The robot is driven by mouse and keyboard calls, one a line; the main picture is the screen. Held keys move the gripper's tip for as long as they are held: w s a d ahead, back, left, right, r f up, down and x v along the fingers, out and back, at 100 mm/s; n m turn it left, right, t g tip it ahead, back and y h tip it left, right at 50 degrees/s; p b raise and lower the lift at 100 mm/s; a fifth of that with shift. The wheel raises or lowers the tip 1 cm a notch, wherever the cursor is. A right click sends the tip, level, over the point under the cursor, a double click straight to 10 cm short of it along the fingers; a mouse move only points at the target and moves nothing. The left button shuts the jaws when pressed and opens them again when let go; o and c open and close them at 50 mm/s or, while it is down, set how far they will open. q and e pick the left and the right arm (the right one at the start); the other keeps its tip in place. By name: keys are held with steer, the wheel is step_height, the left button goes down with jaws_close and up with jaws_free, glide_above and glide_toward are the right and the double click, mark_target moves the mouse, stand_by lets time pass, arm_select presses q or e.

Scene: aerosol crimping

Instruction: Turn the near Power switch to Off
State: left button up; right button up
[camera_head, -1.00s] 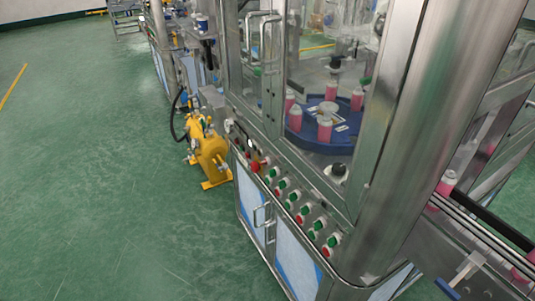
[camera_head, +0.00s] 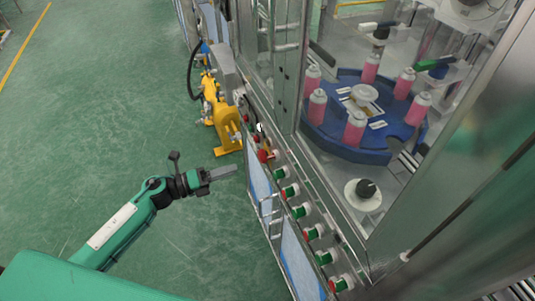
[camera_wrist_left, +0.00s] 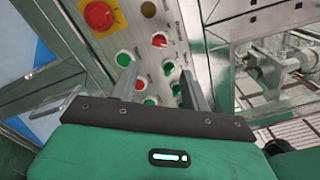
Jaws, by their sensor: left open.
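The control panel (camera_wrist_left: 143,42) carries several red and green round controls. In the left wrist view a red round control (camera_wrist_left: 159,40) and a green one (camera_wrist_left: 123,58) sit near my left gripper (camera_wrist_left: 158,78). The panel labels are too small to read, so I cannot tell which control is the near Power switch. In the head view my left gripper (camera_head: 222,173) is in front of the machine, left of the row of controls. It is open and empty.
A yellow pump-like unit (camera_head: 226,125) stands on the floor beyond the panel. A metal door handle (camera_head: 266,215) sticks out below the controls. Behind glass, pink cans stand on a blue turntable (camera_head: 338,143). The green floor to the left is free.

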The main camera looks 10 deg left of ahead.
mark_target(267, 158)
arm_select(q)
steer(key=p+x, duration=0.1)
steer(key=x, duration=0.9)
steer(key=shift+w, duration=0.15)
steer(key=shift+w+d, duration=0.4)
steer(key=shift+d, duration=0.25)
steer(key=shift+c, duration=0.2)
arm_select(e)
steer(key=shift+s+d+r, duration=0.1)
steer(key=shift+s+d, duration=0.25)
steer(key=shift+s, duration=0.2)
steer(key=shift+s+d+r, duration=0.1)
steer(key=shift+s+d, duration=0.2)
steer(key=shift+s, duration=0.25)
